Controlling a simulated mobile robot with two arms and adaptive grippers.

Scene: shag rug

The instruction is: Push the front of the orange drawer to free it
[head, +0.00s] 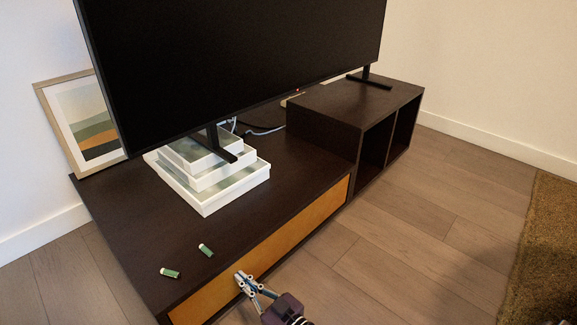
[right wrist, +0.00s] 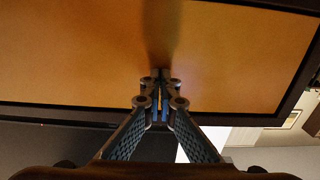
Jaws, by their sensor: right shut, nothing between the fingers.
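The orange drawer front (head: 290,238) sits in the dark low TV cabinet (head: 290,165), framed by its dark edges. It looks flush with the frame. My right gripper (head: 240,275) is shut and empty, with its fingertips at the drawer front near its left part. In the right wrist view the shut fingertips (right wrist: 160,76) meet the orange drawer panel (right wrist: 80,55), and a dark shadow lies on the panel there. They appear to touch it or be very close. My left gripper is not in view.
A large TV (head: 230,60) stands on the cabinet, with white boxes (head: 215,200) beneath it. Two small green-and-white cylinders, one nearer (head: 170,272) and one farther (head: 206,250), lie on top. A framed picture (head: 85,125) leans behind. Wood floor is clear up to the rug (head: 545,250).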

